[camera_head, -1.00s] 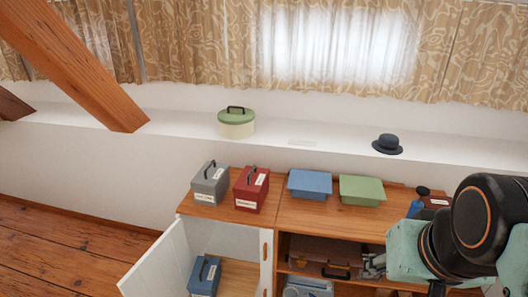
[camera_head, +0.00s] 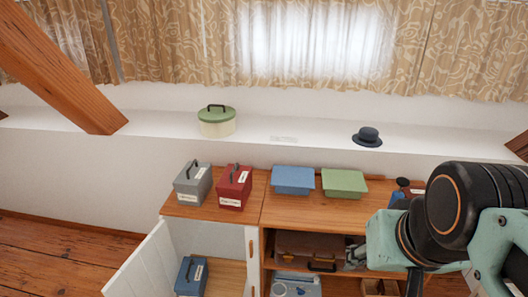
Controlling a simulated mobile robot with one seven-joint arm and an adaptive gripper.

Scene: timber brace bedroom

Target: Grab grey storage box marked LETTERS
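The grey storage box (camera_head: 193,183) has a dark carry handle and a white label on its front; the lettering is too small to read. It stands upright on the left end of the wooden cabinet top (camera_head: 228,220), just left of a red box (camera_head: 234,187) of similar shape, also with handle and label. The grey box is fully visible and nothing holds it. My arm fills the right edge, well to the right of the box. I cannot make out my gripper in this view.
A blue bin (camera_head: 293,181) and a green bin (camera_head: 344,184) stand farther right on the cabinet. A white door (camera_head: 142,262) hangs open below; a blue box (camera_head: 191,276) sits inside. A round green-lidded box (camera_head: 216,121) and a hat (camera_head: 367,137) lie on the ledge.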

